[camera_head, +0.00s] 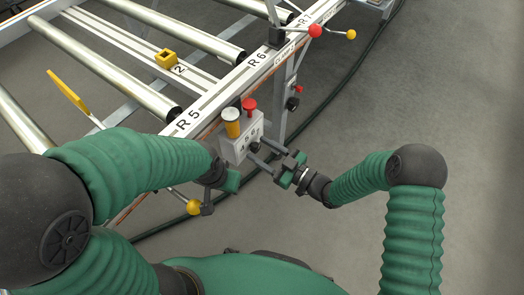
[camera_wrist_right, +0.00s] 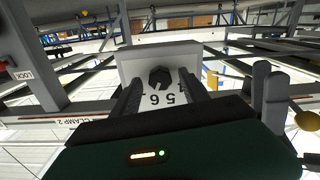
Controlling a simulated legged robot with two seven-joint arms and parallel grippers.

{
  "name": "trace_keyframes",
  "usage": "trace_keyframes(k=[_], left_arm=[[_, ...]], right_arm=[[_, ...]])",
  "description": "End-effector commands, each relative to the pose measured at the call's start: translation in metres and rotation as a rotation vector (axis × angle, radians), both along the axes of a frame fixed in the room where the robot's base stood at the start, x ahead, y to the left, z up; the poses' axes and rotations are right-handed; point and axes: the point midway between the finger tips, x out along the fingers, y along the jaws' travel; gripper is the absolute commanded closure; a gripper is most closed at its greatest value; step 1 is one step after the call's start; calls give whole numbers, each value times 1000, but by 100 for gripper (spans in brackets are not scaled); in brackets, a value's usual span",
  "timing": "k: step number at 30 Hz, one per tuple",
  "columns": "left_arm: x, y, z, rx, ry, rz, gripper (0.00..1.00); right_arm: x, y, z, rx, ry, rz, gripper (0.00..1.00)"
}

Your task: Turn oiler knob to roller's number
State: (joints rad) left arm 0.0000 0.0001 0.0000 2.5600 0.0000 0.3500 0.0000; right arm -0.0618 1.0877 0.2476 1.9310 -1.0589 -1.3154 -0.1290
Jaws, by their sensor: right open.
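The oiler is a light grey box (camera_head: 238,138) on the side of the roller frame, with a yellow-orange cup and a red button on top. Its black knob (camera_wrist_right: 160,77) sits on a face with numbers; 5 and 6 read upside down in the wrist view, others are partly hidden. My right gripper (camera_wrist_right: 160,88) is open, its two fingers on either side of the knob; I cannot tell whether they touch it. In the head view it reaches the box from the right. My left gripper (camera_head: 226,181) is just below and left of the box, its fingers unclear.
Metal rollers (camera_head: 195,38) lie across the frame, whose rail is marked R5, R6 and R7. A yellow block (camera_head: 166,58) sits beside a number 2. A yellow ball lever (camera_head: 193,207) is below my left gripper; red and yellow ball levers are at upper right. Right floor is clear.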

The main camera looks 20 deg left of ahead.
Motion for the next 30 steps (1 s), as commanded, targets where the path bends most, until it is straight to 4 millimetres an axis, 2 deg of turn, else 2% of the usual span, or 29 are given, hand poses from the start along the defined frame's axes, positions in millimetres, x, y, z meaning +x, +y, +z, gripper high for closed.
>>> trace_keyframes(k=[2, 13, 22, 28, 29, 30], left_arm=[[0, 0, 0, 0, 0, 0, 64], [0, 0, 0, 0, 0, 0, 64], [0, 0, 0, 0, 0, 0, 64], [0, 0, 0, 0, 0, 0, 64], [0, 0, 0, 0, 0, 0, 64], [0, 0, 0, 0, 0, 0, 64]], right_arm=[[0, 0, 0, 0, 0, 0, 53], [0, -1, 0, 0, 0, 0, 100], [0, -1, -1, -36, -96, 0, 100], [0, -1, -1, -38, -98, 0, 100], [0, -1, -1, -38, -98, 0, 68], [0, -1, -1, -38, -98, 0, 63]])
